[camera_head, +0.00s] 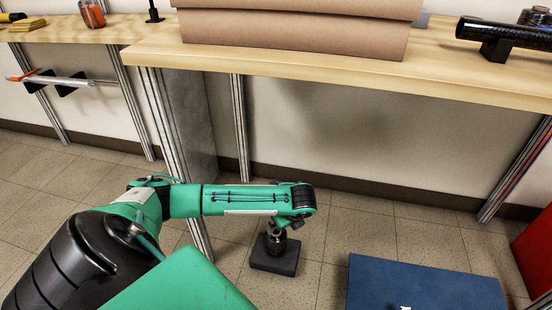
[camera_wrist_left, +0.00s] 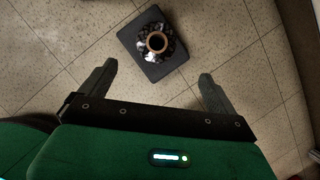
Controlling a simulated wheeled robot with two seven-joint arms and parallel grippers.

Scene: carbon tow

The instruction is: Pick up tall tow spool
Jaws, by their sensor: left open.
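In the left wrist view a round object with a tan ring on top and a dark, shiny, mottled body (camera_wrist_left: 156,42), apparently the tow spool, stands on a dark square base (camera_wrist_left: 158,69). My left gripper (camera_wrist_left: 158,82) is open and empty, with its fingers apart. The spool lies ahead of the fingertips, roughly between their lines. In the head view a dark block (camera_head: 274,262) on the floor, below the end of my left arm, seems to be the same base. My arm partly covers what stands on it. My right gripper is not in view.
A wooden bench (camera_head: 290,64) on metal legs runs along the wall, carrying brown stacked slabs (camera_head: 300,40) and a black tube (camera_head: 505,32). A blue box (camera_head: 425,285) stands at lower right, with red beside it. Tiled floor around the base is clear.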

